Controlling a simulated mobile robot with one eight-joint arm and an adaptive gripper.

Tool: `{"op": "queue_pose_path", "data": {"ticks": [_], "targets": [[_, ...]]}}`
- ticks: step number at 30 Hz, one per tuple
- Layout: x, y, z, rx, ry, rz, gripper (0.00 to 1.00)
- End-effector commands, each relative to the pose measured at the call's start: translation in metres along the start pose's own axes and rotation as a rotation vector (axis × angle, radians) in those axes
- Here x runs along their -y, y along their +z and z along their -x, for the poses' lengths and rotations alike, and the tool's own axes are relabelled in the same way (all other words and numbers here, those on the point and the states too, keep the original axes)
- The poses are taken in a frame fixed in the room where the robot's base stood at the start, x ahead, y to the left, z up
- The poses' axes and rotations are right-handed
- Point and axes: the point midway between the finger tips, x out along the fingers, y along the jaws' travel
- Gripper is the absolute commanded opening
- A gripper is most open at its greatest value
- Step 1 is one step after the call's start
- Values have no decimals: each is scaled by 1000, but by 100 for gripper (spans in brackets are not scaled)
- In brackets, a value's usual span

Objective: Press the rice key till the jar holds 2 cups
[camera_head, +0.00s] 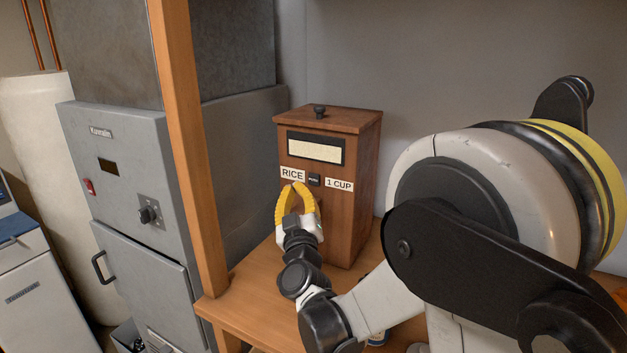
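A brown wooden rice dispenser (362,190) stands upright on the wooden bench. Its front has a window (315,149) showing pale contents, a "RICE" label (292,174) and a "1 CUP" label (339,185). A small dark key (314,180) sits between the labels. My gripper (297,184) is in front of the dispenser, its yellow fingertips together just below the RICE label and left of the key. I cannot tell whether the tips touch the front. No jar can be made out; my gripper and arm hide the dispenser's lower front.
A wooden post (184,150) rises at the left of the bench (255,290). Grey metal cabinets (135,180) stand beyond it. Small, partly hidden items (378,339) sit behind my arm near the bench's front. Bare bench shows left of the dispenser.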

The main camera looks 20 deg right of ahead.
Motion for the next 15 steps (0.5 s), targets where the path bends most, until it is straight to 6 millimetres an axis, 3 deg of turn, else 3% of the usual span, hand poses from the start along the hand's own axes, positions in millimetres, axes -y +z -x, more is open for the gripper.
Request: {"op": "queue_pose_path", "data": {"ticks": [7,15], "targets": [[-13,14,-24,1,1,1,0],[-18,18,-33,1,-1,-1,0]]}}
